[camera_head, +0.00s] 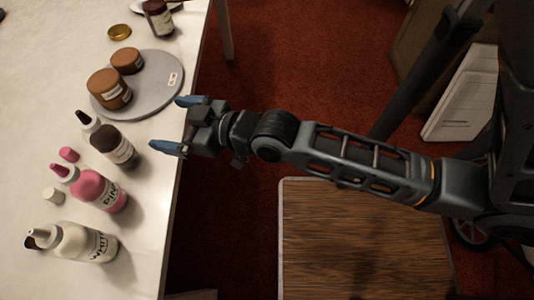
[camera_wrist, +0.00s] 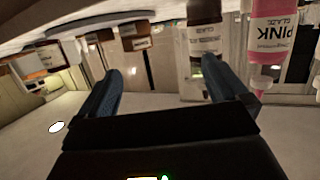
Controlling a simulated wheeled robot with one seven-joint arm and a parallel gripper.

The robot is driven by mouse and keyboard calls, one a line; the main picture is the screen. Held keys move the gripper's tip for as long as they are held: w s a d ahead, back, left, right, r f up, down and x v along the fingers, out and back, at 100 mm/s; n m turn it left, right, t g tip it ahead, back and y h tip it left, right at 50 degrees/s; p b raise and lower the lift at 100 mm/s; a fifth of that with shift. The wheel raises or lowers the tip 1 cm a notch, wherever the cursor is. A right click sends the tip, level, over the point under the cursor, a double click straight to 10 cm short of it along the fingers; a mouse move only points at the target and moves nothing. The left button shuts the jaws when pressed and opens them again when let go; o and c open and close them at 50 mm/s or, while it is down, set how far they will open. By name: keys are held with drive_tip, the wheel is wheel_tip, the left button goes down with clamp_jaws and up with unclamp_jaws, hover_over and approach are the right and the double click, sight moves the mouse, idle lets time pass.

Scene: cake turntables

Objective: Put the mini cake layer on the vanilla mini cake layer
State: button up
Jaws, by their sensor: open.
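Two round brown layers with white labels sit side by side on a grey round turntable (camera_head: 150,102) at the table's right edge. The larger-looking layer (camera_head: 109,89) is nearer me, and the smaller-looking layer (camera_head: 127,61) is behind it. Their labels are too small to read, so I cannot tell which is vanilla. My gripper (camera_head: 179,125) is open and empty at the table edge, just below and right of the turntable, pointing left. In the wrist view, which looks upside down, the fingers (camera_wrist: 162,70) are spread, and the brown layers (camera_wrist: 136,43) show beyond them, near the top.
A dark brown bottle (camera_head: 113,147), a pink glaze bottle (camera_head: 97,190) and a white bottle (camera_head: 85,242) stand left of and below my gripper. A dark jar (camera_head: 158,18) and a gold lid (camera_head: 119,32) are at the back.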

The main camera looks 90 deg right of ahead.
drive_tip(key=s+a+r+n+y, duration=0.1)
drive_tip(key=s+a+r+y, duration=0.1)
drive_tip(key=s+a, duration=0.3)
drive_tip(key=s+a+r+n+y, duration=0.2)
drive_tip(key=s+a+r, duration=0.2)
drive_tip(key=s, duration=0.9)
drive_tip(key=shift+s+a, duration=0.15)
drive_tip(key=shift+a, duration=0.85)
